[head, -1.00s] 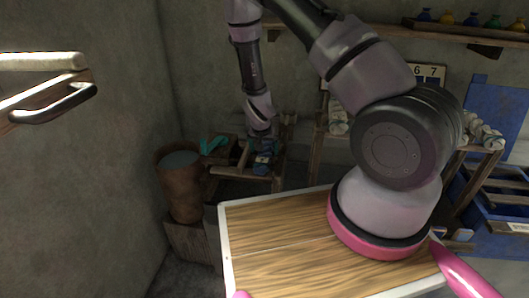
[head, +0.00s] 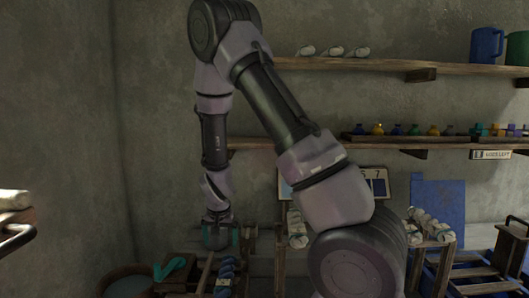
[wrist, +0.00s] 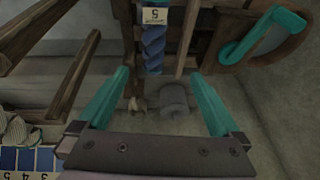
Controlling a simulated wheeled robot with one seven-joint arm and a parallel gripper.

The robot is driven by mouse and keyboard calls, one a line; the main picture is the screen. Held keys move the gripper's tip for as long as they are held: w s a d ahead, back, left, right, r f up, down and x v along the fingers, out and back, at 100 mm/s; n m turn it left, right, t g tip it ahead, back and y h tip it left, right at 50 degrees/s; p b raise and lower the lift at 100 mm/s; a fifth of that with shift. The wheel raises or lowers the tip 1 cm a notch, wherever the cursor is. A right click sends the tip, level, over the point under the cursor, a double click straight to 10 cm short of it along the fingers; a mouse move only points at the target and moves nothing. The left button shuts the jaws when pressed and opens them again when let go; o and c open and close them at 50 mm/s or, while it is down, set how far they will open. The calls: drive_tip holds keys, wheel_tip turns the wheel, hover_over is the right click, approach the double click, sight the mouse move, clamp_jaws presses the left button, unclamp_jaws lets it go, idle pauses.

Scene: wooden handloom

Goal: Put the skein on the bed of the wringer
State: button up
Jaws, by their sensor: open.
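The blue twisted skein (wrist: 153,48) has a white tag marked 5 and lies on dark wooden slats of a low frame (wrist: 186,40), which looks like the wringer. In the head view the skein (head: 226,268) is at the bottom, between wooden rails. A teal crank (wrist: 262,38) sits to its right in the wrist view; the crank (head: 172,268) is left of it in the head view. My gripper (wrist: 160,95) is open, with teal fingers apart and nothing between them. In the head view my gripper (head: 219,235) hangs just above and behind the skein.
A brown bucket (head: 128,282) stands left of the frame. In the wrist view, wooden rails (wrist: 75,75) and a strip of numbered blue cards (wrist: 25,165) are on the left. Shelves (head: 400,143) line the back wall. My arm hides part of the right.

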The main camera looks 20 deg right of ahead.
wheel_tip(320, 180, up, 15)
drive_tip(key=s+d+y, duration=0.2)
drive_tip(key=s, duration=0.1)
drive_tip(key=s+d+r+t, duration=0.1)
drive_tip(key=s+d+r, duration=0.1)
drive_tip(key=s+r, duration=0.7)
drive_tip(key=s+d+r+t, duration=0.2)
drive_tip(key=s+d+r, duration=0.1)
drive_tip(key=s+r, duration=0.7)
drive_tip(key=shift+d+r+n+y, duration=0.3)
drive_tip(key=shift+d+r+y, duration=0.1)
drive_tip(key=shift+r, duration=0.15)
